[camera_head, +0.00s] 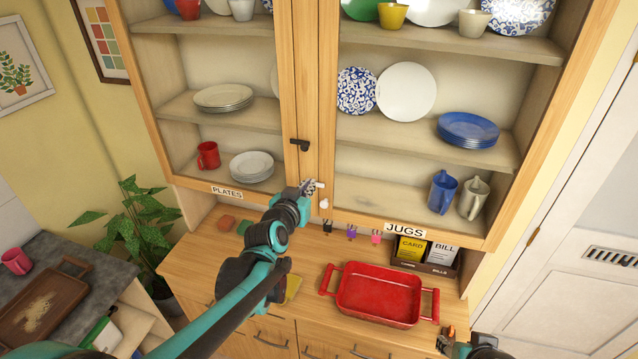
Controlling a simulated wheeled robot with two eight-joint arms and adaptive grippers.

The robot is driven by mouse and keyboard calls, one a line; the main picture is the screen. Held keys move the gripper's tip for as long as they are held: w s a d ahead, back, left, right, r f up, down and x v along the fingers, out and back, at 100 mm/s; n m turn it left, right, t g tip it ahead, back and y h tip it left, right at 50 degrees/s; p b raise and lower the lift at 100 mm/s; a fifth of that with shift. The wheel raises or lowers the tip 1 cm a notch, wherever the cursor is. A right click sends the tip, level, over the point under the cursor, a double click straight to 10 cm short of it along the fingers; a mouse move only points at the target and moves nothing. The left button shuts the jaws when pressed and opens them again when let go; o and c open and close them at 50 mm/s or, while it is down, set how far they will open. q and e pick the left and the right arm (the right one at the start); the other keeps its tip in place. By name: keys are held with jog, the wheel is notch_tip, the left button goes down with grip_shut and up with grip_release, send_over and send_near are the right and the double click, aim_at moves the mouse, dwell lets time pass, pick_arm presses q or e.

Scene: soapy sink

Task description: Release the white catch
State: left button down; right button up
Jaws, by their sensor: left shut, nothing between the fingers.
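The cabinet doors (313,100) meet at a centre stile. A small white catch (320,185) sits low on this stile, and a white knob (324,203) shows just below it. My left gripper (311,187) is shut and empty, with its tips at the white catch; I cannot tell whether they touch it. The gripper hides part of the stile there. A black catch (300,145) is higher on the stile. My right gripper (472,345) is at the bottom right edge, partly cut off, far from the catch; its fingers are not clear.
Plates, mugs and jugs stand on shelves behind the doors. A red tray (380,294) lies on the wooden counter (300,262). Small coloured pegs (351,232) hang under the cabinet. A card box (425,262) stands at right, a plant (130,215) at left.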

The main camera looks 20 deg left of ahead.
pick_arm(q)
send_over(324, 181)
jog(key=s, duration=0.4)
jog(key=shift+a+f+p, duration=0.15)
jog(key=shift+f+p, duration=0.05)
jog(key=shift+f, duration=0.35)
jog(key=shift+a+f+p, duration=0.15)
jog(key=shift+f, duration=0.35)
jog(key=f, duration=0.3)
jog(key=shift+w+f, duration=0.1)
jog(key=shift+w, duration=0.25)
jog(key=shift+f, duration=0.55)
jog(key=shift+s, duration=0.1)
jog(key=shift+d+f+m+b, duration=0.1)
jog(key=shift+f+m+b, duration=0.05)
jog(key=shift+m+b, duration=0.15)
jog(key=shift+d+f+m+y+b, duration=0.15)
jog(key=shift+f+m+y+b, duration=0.15)
jog(key=shift+m+b, duration=0.25)
